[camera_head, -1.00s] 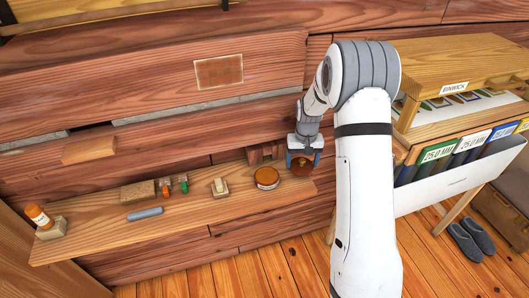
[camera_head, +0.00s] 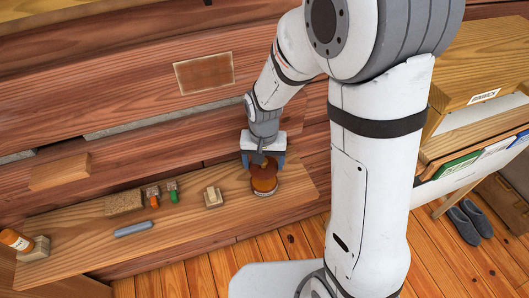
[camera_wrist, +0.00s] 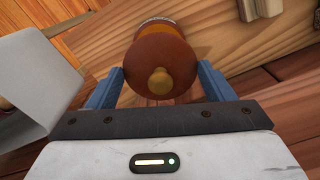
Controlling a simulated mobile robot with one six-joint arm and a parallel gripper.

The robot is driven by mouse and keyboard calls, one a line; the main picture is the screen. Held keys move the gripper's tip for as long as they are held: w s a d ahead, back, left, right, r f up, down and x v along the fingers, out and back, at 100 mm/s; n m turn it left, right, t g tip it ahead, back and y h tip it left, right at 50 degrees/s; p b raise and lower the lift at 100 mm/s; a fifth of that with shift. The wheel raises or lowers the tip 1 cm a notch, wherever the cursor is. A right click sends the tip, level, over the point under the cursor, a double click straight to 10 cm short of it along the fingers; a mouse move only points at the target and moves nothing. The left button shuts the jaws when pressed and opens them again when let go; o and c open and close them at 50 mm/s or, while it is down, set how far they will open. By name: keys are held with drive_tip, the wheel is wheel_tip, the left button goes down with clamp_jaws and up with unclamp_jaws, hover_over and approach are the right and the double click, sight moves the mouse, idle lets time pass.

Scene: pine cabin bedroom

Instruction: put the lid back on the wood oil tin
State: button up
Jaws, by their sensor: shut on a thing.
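The wood oil tin (camera_head: 264,187) stands on the wooden shelf near its right end, round and orange-brown with a pale band low down. My gripper (camera_head: 263,160) is shut on the lid (camera_head: 263,170), a reddish-brown disc with a small knob, and holds it over the tin. In the wrist view the lid (camera_wrist: 150,50) sits between the blue fingers (camera_wrist: 160,85), its tan knob facing the camera. The tin is mostly hidden behind the lid there; a little of it shows at the top. I cannot tell whether lid and tin touch.
The shelf (camera_head: 180,238) also holds a small pale block (camera_head: 213,197), a grey-blue bar (camera_head: 133,229), green and orange items, a cork-like block (camera_head: 124,204) and an orange bottle (camera_head: 15,240) at the far left. A cabinet with folders (camera_head: 470,160) stands right.

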drive_tip(key=shift+f+b, duration=2.25)
drive_tip(key=shift+f, duration=0.85)
drive_tip(key=shift+f, duration=0.1)
drive_tip(key=o, duration=1)
drive_tip(key=shift+o, duration=0.2)
drive_tip(key=shift+r+p, duration=2.35)
drive_tip(key=shift+r, duration=1.2)
